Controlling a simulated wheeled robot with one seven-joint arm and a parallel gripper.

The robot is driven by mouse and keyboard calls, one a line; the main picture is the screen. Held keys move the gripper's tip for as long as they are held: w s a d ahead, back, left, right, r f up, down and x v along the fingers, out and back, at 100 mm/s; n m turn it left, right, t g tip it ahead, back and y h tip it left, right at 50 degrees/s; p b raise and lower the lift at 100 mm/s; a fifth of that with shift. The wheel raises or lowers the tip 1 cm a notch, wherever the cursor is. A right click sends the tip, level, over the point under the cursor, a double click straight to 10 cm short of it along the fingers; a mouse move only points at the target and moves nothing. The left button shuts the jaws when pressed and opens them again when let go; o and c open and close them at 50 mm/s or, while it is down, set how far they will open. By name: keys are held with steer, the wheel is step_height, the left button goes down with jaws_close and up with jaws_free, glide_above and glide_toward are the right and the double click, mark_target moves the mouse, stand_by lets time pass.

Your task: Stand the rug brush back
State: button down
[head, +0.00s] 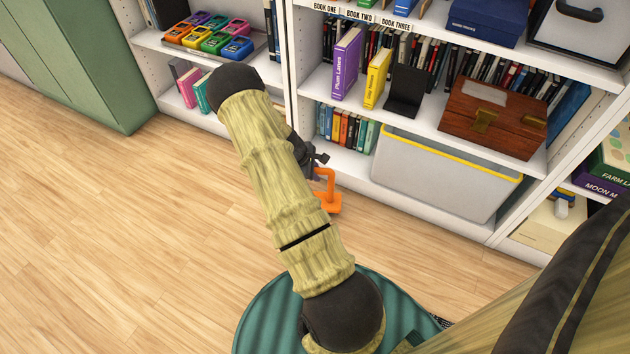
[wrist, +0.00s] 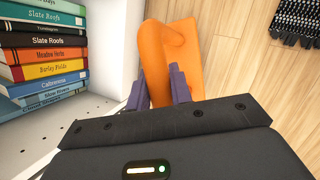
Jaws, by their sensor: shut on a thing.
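An orange thing with an upright loop handle, which I take for the rug brush (head: 328,200), is at the foot of the white bookcase. It also shows in the wrist view (wrist: 178,40), where its flat orange body lies behind the handle. No bristles show on it. My gripper (wrist: 160,88) is shut on its handle, with a purple finger on each side. In the head view my gripper (head: 319,172) is partly hidden behind my arm. I cannot tell whether the orange thing touches the floor.
The white bookcase (head: 485,232) holds books, a wooden chest (head: 492,118) and a grey bin with a yellow rim (head: 440,176). A black bristly thing (wrist: 297,20) lies on the floor. A green cabinet (head: 85,60) stands left. Wooden floor at left is clear.

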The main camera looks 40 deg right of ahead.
step_height(320, 180, down, 4)
steer(key=shift+r+b, duration=0.15)
steer(key=shift+b, duration=1.05)
steer(key=c, duration=1.3)
jaws_free()
steer(key=shift+o, duration=0.2)
steer(key=p+v, duration=0.7)
steer(key=v, duration=0.5)
steer(key=shift+p, duration=0.3)
